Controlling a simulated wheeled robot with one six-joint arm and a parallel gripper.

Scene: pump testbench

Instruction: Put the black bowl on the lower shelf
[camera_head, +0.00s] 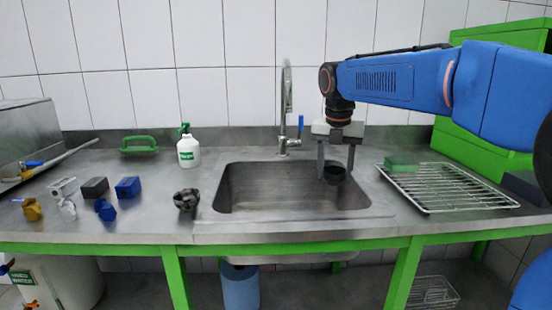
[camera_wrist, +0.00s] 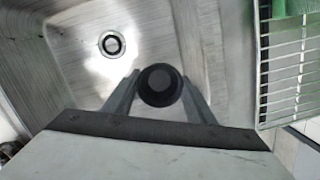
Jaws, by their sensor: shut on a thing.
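The black bowl (camera_head: 335,175) is small and dark and is held between the fingers of my gripper (camera_head: 336,168), over the right part of the sink. In the wrist view the bowl (camera_wrist: 160,86) shows as a dark round shape between the two grey fingertips of my gripper (camera_wrist: 160,92), with the sink basin behind it. My gripper is shut on it. Below the counter at the lower right, a wire rack (camera_head: 432,292) stands low down, partly cut off by the picture's edge. I cannot tell whether it rests on a lower shelf.
The sink (camera_head: 285,195) has a tall faucet (camera_head: 287,110) behind it. A wire drying rack (camera_head: 450,190) with a green sponge (camera_head: 402,163) lies to the right. A spray bottle (camera_head: 188,150), several small blocks and a mottled round object (camera_head: 186,199) stand left. Green table legs (camera_head: 403,275) flank the space below.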

